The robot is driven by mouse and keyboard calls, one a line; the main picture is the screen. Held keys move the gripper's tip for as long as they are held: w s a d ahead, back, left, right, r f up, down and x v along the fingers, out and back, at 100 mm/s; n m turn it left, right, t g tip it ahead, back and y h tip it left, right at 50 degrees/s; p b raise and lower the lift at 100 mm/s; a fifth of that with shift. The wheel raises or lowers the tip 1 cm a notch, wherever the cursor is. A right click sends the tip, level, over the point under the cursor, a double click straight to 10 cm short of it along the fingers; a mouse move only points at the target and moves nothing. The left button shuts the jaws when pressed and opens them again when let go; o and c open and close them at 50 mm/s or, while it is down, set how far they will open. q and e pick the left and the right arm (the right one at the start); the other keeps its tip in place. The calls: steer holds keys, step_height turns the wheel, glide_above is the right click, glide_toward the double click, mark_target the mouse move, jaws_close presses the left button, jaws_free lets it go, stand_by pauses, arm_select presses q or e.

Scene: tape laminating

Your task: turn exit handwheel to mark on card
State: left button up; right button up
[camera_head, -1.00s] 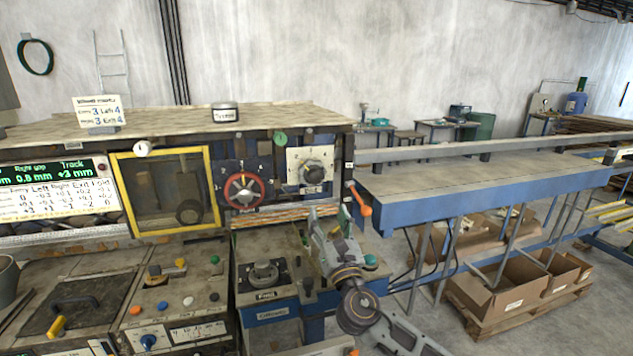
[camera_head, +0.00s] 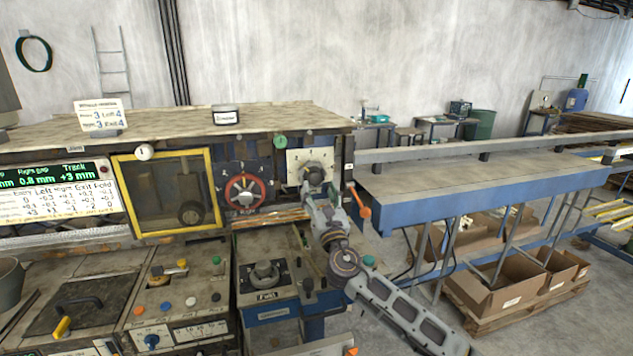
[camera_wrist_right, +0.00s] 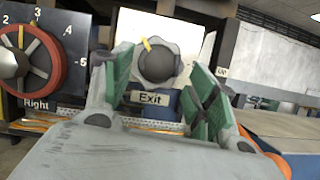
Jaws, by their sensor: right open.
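The exit handwheel is a dark round knob with a yellow pointer on a pale dial plate. It shows in the right wrist view (camera_wrist_right: 158,62), above an "Exit" label (camera_wrist_right: 150,98), and in the head view (camera_head: 318,168), partly covered by my gripper. My right gripper (camera_head: 316,184) is in front of the dial, its green-padded fingers (camera_wrist_right: 160,88) apart on either side of the knob's lower part, with nothing between them that I can see held. The card (camera_head: 101,115) stands on top of the machine at the left and reads 3 and 4 values, with "Exit 4". My left gripper is not in view.
A red-rimmed "Right" handwheel (camera_head: 245,191) sits just left of the exit dial. An orange-handled lever (camera_head: 359,199) is close on the right of my gripper. A yellow-framed window (camera_head: 168,192) is farther left. A blue-edged table (camera_head: 470,190) extends right.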

mark_target(316, 180)
steer(key=shift+x, duration=2.05)
steer(key=shift+c, duration=0.3)
steer(key=c, duration=0.9)
steer(key=shift+c, duration=0.2)
